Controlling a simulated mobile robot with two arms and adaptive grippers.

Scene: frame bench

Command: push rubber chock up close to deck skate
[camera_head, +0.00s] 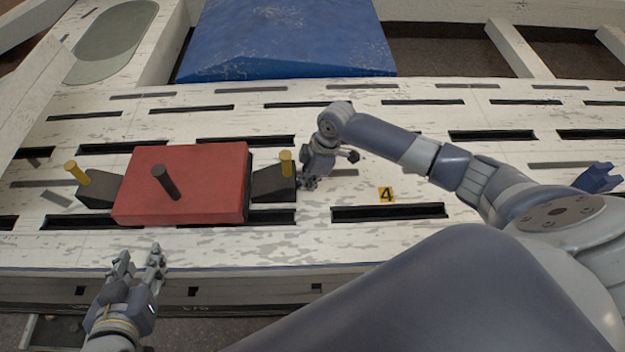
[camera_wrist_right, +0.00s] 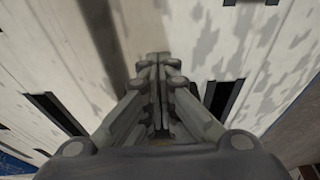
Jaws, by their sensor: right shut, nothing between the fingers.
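The deck skate, by its look, is the red block (camera_head: 185,182) with a dark peg on top, lying on the white slotted bench. A black wedge-shaped rubber chock (camera_head: 272,186) with a yellow peg sits at its right side. Any small gap between them cannot be made out. A second such chock (camera_head: 97,190) sits at the block's left side. My right gripper (camera_head: 308,184) is low, just right of the right chock; whether it touches is unclear. Its fingers are shut and empty in the right wrist view (camera_wrist_right: 158,62). My left gripper (camera_head: 139,256) is open and empty, in front of the block.
The bench top (camera_head: 400,245) has rows of dark slots. A yellow "4" marker (camera_head: 386,194) lies right of my right gripper. A blue wedge (camera_head: 285,40) stands at the back. A grey-green oval pad (camera_head: 108,40) is at the back left.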

